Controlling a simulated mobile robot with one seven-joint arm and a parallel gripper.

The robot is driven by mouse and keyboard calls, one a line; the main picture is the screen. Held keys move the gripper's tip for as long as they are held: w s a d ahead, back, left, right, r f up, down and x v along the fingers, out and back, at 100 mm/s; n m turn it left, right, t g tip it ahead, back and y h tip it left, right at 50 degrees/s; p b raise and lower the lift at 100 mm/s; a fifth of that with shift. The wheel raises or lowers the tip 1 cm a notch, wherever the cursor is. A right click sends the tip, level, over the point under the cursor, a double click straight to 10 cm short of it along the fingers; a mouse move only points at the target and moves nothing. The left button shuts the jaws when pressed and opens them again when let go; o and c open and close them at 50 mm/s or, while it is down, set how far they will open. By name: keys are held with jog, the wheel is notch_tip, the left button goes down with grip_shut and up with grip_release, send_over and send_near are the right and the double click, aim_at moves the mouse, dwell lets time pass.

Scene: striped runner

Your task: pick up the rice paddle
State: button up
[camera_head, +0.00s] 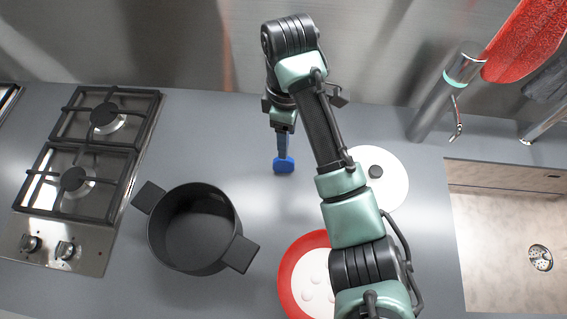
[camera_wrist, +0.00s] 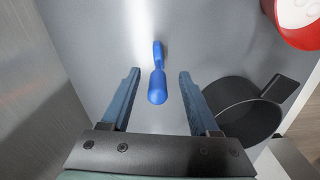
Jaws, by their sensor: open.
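The blue rice paddle (camera_head: 284,165) lies on the grey counter, left of the white round lid. In the head view my gripper hides part of it. In the wrist view the paddle (camera_wrist: 157,86) runs lengthwise between my two fingers, with its rounded near end toward the palm. My gripper (camera_head: 282,147) points down above the paddle. In the wrist view my gripper (camera_wrist: 159,73) is open, with clear space on both sides of the paddle. I cannot tell how high the fingertips are above the counter.
A black pot (camera_head: 195,228) with two handles stands front left, beside the gas hob (camera_head: 75,177). A white lid (camera_head: 400,178) with a dark knob and a red-rimmed dish (camera_head: 290,274) lie to the right. A sink (camera_head: 500,240) and tap are far right. A metal wall stands behind.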

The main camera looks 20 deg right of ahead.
jog(key=shift+w+a+f+b, duration=0.15)
jog(key=shift+f+b, duration=0.15)
jog(key=shift+f, duration=1.05)
jog(key=shift+w+a+f+b, duration=0.1)
jog(key=shift+f+b, duration=0.2)
jog(key=shift+f, duration=1.05)
grip_shut()
